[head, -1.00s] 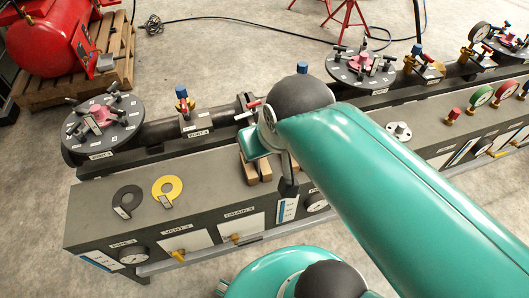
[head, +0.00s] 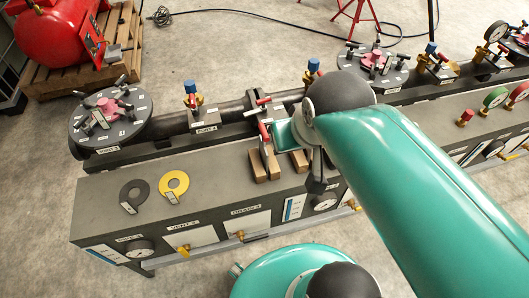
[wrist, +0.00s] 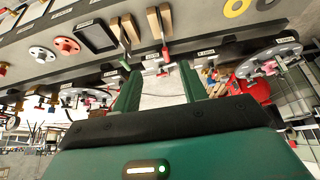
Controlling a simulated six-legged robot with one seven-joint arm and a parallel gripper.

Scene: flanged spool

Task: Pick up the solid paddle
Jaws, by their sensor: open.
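Two thin paddles stand in pairs of wooden blocks on the bench. One has a red handle (head: 264,133) and the other, in the wrist view, has a green tip (wrist: 124,62). The red one also shows in the wrist view (wrist: 166,56). I cannot read a label saying which is solid; their plates are mostly hidden between the blocks (head: 265,165). My gripper (wrist: 160,82) is open and empty, its two green fingers apart. In the wrist view both handles lie beyond the fingertips, not touching them. In the head view my arm hides most of the gripper.
A black ring (head: 134,194) and a yellow ring (head: 173,184) lie flat on the bench (head: 215,170). Behind runs a dark pipe with a valve (head: 192,98) and flanged discs (head: 108,118). Gauges and taps line the bench front.

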